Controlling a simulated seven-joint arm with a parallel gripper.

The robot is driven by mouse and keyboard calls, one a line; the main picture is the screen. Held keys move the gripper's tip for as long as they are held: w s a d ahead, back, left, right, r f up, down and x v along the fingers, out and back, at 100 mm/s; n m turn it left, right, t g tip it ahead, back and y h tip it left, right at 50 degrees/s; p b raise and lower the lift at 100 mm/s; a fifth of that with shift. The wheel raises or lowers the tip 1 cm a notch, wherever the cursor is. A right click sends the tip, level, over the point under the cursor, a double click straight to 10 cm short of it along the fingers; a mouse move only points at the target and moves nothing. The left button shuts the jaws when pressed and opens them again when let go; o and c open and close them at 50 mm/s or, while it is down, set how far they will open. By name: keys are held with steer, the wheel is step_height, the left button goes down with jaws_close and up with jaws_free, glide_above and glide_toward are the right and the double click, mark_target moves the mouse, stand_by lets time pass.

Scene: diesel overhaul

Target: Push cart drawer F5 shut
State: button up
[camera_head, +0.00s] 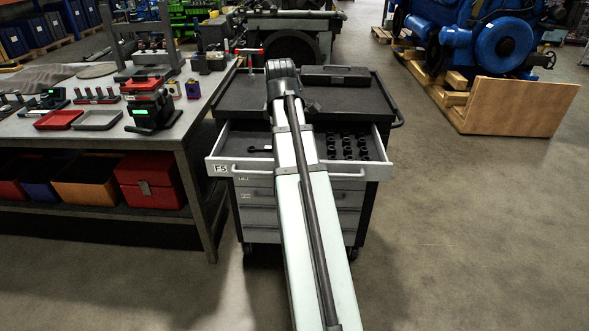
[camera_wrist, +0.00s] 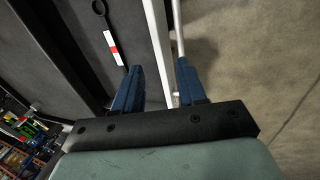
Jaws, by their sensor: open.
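Cart drawer F5 (camera_head: 221,168) is the top drawer of the tool cart and is pulled out, with its label at the left of its white front and a bar handle along it. In the head view my arm crosses over the drawer and hides its middle; my gripper is hidden there. In the wrist view my gripper (camera_wrist: 160,66) is open, its two blue fingers apart. The drawer's white front edge (camera_wrist: 157,30) and its handle bar (camera_wrist: 178,30) run up between or beside the fingertips. I cannot tell whether a finger touches them.
The drawer holds black sockets (camera_head: 362,147) and a wrench with a red-and-white mark (camera_wrist: 114,45). The cart top (camera_head: 240,93) carries a dark case (camera_head: 335,76). A workbench (camera_head: 190,118) stands close at the left.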

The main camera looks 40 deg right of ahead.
steer(key=s, duration=0.4)
steer(key=shift+g, duration=0.4)
steer(key=x, duration=1.3)
steer(key=shift+s+d+f, duration=0.1)
steer(key=shift+d+f, duration=0.05)
steer(key=shift+f, duration=0.05)
steer(key=shift+c, duration=0.2)
jaws_close()
